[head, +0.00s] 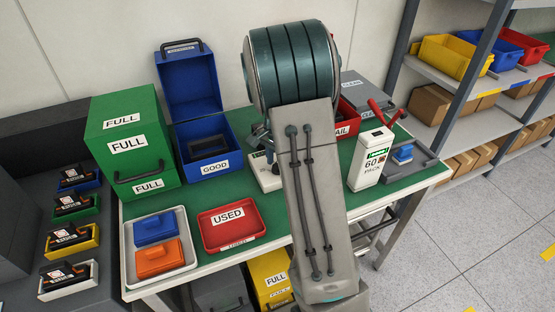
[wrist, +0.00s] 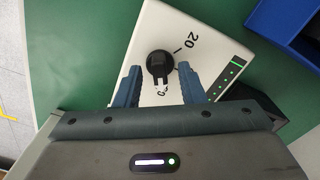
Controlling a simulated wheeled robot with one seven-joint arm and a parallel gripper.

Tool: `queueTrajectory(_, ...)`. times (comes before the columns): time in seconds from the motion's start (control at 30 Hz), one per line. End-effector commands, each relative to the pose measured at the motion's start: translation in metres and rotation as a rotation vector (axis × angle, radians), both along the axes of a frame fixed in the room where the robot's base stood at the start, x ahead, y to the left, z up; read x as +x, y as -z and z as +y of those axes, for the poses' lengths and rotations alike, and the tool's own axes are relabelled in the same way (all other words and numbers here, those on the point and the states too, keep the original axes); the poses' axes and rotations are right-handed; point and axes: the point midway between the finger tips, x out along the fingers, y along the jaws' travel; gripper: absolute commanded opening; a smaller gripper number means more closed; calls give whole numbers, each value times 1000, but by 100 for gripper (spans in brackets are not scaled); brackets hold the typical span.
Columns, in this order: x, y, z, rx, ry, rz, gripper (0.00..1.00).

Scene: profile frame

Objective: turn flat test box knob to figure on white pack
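The flat test box (wrist: 135,50) is off-white on the green table; it has a black round knob (wrist: 160,63), a printed 20 and a row of green lights. A pale mark shows on the knob's lower side, by a partly hidden figure I cannot read. My gripper (wrist: 160,70) is open, a blue finger on each side of the knob, with gaps between; whether it is down at knob height I cannot tell. In the head view the test box (head: 264,174) is mostly behind my arm. The white pack (head: 368,162) stands upright on the right, reading 60 PACK.
A red FAIL bin (head: 346,122), red levers (head: 383,113) and a grey tray (head: 425,163) holding a blue block are near the pack. A blue GOOD case (head: 220,160), red USED tray (head: 232,242) and white tray (head: 129,252) stand left.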

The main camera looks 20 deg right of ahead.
Motion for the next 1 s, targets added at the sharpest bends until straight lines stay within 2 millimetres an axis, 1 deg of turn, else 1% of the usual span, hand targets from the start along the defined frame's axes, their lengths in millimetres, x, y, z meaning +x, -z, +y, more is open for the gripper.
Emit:
queueTrajectory(0.23, 0, -1, 0, -1, -1, 0, 35)
queueTrajectory(0.37, 1, -11, 0, -1, -2, -4, 35)
queueTrajectory(0.47, 1, -27, 0, -2, -3, -5, 35)
queueTrajectory(0.7, 1, -83, 0, -2, -3, -5, 35)
queueTrajectory(0.8, 1, -104, 0, -1, -3, -5, 35)
queueTrajectory(0.9, 1, -120, 0, -1, -2, -3, 35)
queueTrajectory(1.0, 0, -131, 0, 0, -1, -1, 35)
